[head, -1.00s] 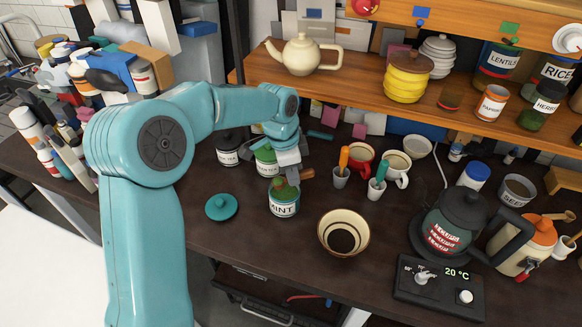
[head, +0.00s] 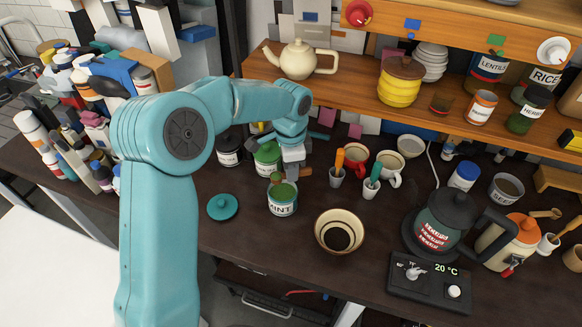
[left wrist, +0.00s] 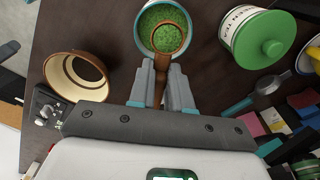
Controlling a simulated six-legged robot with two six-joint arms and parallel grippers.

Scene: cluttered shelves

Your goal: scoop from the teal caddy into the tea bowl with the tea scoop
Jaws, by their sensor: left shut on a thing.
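The teal caddy (head: 283,208), labelled MINT, stands open on the dark counter with green leaf inside. It also shows in the left wrist view (left wrist: 143,42). My left gripper (head: 292,170) is above the caddy's rim, shut on the brown tea scoop (left wrist: 160,78). The scoop's head is over the caddy's mouth with green leaf in or around it; I cannot tell how deep it sits. The tea bowl (head: 322,238), cream with a brown band, stands to the right of the caddy. Its inside looks dark brown, with no green leaf visible. My right gripper is not in view.
The teal lid (head: 222,207) lies left of the caddy. A green canister (head: 267,160) and a dark canister (head: 229,150) stand behind. Cups holding tools (head: 337,178), mugs and a kettle (head: 443,225) stand to the right. Free counter lies in front of the caddy.

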